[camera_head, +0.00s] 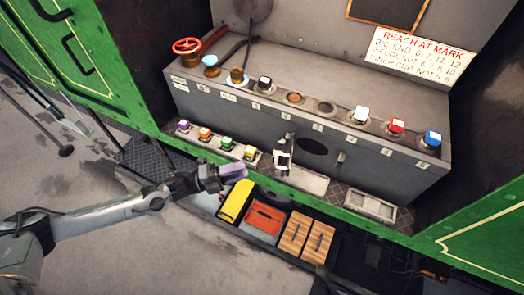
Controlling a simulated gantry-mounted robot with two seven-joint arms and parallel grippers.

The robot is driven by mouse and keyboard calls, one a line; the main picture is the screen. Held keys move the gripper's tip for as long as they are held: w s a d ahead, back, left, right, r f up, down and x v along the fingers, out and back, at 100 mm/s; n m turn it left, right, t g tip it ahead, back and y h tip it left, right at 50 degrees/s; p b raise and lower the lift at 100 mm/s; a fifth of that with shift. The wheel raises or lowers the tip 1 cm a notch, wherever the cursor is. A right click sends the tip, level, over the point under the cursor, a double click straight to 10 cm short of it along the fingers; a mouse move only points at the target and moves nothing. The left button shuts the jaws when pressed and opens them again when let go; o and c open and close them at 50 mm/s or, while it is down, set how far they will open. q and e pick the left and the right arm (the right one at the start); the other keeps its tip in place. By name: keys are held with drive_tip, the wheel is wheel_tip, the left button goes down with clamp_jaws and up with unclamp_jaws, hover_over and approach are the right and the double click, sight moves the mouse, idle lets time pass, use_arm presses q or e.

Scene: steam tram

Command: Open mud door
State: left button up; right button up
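My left gripper (222,175) reaches in from the left, in front of the step below the long grey box (250,125). A small lavender piece (234,172) shows at its tip; I cannot tell whether it is held or lies behind. The finger gap is too small to make out. The box front has a dark oval opening (313,147), with a small handle (341,157) at its right. A white and black fitting (283,156) stands left of the opening. I cannot tell which part is the mud door. My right gripper is not in view.
Coloured valve blocks (228,143) sit on a ledge left of the fitting. A yellow box (235,201), a red box (263,219) and wooden boxes (306,235) lie below the step. A red handwheel (187,45) and capped sockets line the top. Green side panels flank the opening.

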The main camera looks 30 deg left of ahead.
use_arm(q)
drive_tip(key=p+x, duration=0.1)
drive_tip(key=x, duration=0.9)
drive_tip(key=shift+w+d+r, duration=0.2)
drive_tip(key=shift+w, duration=0.05)
clamp_jaws()
idle(1.3)
